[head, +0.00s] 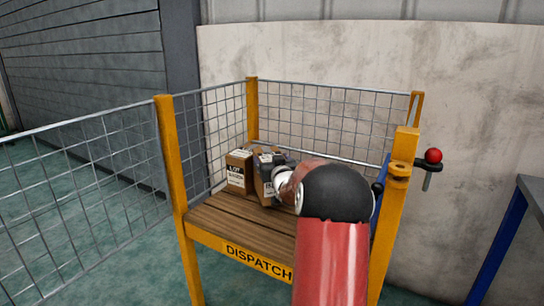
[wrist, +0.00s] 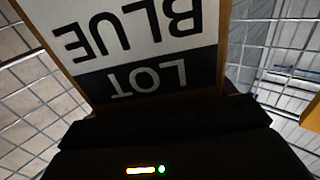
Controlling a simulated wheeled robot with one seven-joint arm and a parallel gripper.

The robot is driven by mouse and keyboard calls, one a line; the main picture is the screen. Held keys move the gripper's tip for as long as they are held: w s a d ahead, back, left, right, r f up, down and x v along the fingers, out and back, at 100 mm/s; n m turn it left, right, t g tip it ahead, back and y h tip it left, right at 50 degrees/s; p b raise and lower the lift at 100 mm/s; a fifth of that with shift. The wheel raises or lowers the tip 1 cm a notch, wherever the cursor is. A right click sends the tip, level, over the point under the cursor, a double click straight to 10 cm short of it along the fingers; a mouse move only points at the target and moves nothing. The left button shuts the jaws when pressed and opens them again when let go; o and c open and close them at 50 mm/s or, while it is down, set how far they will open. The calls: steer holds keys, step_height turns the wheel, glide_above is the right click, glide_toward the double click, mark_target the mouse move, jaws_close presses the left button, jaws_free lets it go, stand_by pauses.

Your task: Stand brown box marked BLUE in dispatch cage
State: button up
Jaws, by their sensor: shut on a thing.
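The brown box marked BLUE (wrist: 150,45) fills the top of the wrist view, its white and black label upside down there. My gripper (wrist: 165,120) is shut on it. In the head view the held box (head: 263,188) is upright inside the dispatch cage, partly hidden by my gripper (head: 275,172). Its base is at or just above the plank floor; I cannot tell if it touches. The dispatch cage (head: 258,262) has yellow posts, mesh sides and a wooden floor.
Another brown labelled box (head: 238,172) stands on the cage floor just left of the held one. Mesh panels close the back and left. A red-knobbed lever (head: 433,157) sits on the right post. The front planks are bare. A blue-legged table (head: 500,245) stands at right.

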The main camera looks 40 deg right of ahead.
steer(key=shift+f, duration=1.45)
steer(key=o, duration=2)
steer(key=shift+f, duration=0.2)
steer(key=shift+c, duration=0.2)
